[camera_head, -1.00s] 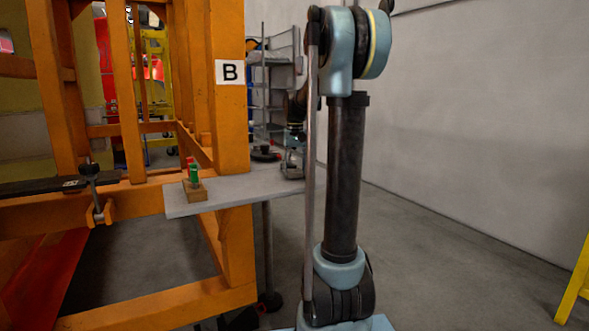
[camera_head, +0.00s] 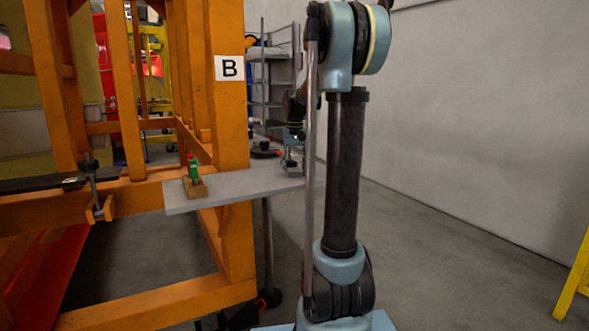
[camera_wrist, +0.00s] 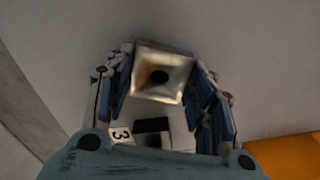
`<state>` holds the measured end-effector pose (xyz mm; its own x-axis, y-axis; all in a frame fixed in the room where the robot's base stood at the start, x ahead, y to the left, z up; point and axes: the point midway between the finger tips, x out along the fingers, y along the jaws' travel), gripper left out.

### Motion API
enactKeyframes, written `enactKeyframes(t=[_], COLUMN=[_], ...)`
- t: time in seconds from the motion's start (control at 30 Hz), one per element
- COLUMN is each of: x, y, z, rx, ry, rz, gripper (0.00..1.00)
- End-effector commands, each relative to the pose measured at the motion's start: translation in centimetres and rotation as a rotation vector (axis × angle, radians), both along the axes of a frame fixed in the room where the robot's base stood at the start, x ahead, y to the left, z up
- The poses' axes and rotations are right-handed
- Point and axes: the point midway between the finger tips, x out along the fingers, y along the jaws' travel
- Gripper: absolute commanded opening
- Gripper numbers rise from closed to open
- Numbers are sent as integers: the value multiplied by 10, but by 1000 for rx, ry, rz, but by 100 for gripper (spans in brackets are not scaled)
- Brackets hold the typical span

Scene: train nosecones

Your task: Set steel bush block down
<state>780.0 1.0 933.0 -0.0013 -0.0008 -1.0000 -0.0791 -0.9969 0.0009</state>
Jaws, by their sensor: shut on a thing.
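The steel bush block (camera_wrist: 160,90), a shiny square block with a dark round hole, is in the wrist view. My gripper (camera_wrist: 162,80) is shut on it, with blue-padded fingers on its left and right sides. A plain grey surface lies behind the block. Whether the block touches it cannot be told. In the head view my gripper (camera_head: 291,160) is small and partly hidden behind my arm, over the right part of the grey shelf (camera_head: 235,188).
A wooden block (camera_head: 194,188) with a green and red piece (camera_head: 193,170) stands at the shelf's left end. A dark round object (camera_head: 263,150) lies near its back. An orange frame (camera_head: 228,130) with a "B" label rises beside it. A white "3" label (camera_wrist: 121,136) shows below the block.

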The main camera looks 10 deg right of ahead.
Motion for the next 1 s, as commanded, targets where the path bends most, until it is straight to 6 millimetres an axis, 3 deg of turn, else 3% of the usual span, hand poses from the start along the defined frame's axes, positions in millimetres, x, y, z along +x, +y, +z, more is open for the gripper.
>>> enactKeyframes(t=[0.03, 0.07, 0.13, 0.17, 0.63, 1.0], x=[0, 0, 0, 0, 0, 1], y=[0, 0, 0, 0, 1, 1], z=[-1, -1, -1, -1, 7, 68], rx=[0, 0, 0, 0, 0, 0], ry=[0, 0, 0, 0, 0, 1], rz=[0, 0, 0, 0, 1, 1], gripper=[13, 54, 70, 73, 73, 73])
